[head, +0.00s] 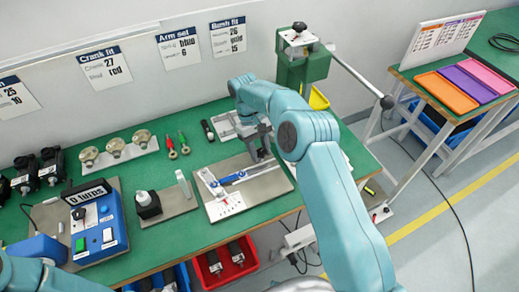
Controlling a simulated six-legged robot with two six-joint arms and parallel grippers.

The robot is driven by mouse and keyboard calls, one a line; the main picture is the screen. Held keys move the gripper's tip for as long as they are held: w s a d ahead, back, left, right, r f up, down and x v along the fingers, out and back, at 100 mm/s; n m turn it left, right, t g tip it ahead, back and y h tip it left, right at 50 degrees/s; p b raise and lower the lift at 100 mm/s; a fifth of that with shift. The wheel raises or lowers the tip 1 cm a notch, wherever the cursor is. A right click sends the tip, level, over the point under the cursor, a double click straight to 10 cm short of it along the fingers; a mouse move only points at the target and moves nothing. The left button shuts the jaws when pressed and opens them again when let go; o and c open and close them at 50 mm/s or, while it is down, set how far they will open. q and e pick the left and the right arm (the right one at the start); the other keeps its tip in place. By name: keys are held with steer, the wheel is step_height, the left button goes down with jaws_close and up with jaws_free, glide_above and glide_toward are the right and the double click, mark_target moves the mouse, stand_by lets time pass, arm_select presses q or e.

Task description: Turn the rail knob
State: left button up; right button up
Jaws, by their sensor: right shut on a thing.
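A grey rail fixture (268,187) lies on the green bench, with a blue arm-like part (233,178) and a white card with red marks (225,205) on it. My right gripper (262,155) reaches down to the back right of the fixture, and its dark fingers are shut. The rail knob is mostly hidden between and behind these fingers, so its angle cannot be told. My left arm shows only as a teal link at the lower left corner. Its gripper is out of the picture.
A green press (303,62) with a long lever (355,72) stands behind my right arm. A side table holds coloured trays (445,92).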

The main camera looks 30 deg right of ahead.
stand_by(0.8)
steer(key=o, duration=1)
steer(key=shift+o, duration=0.2)
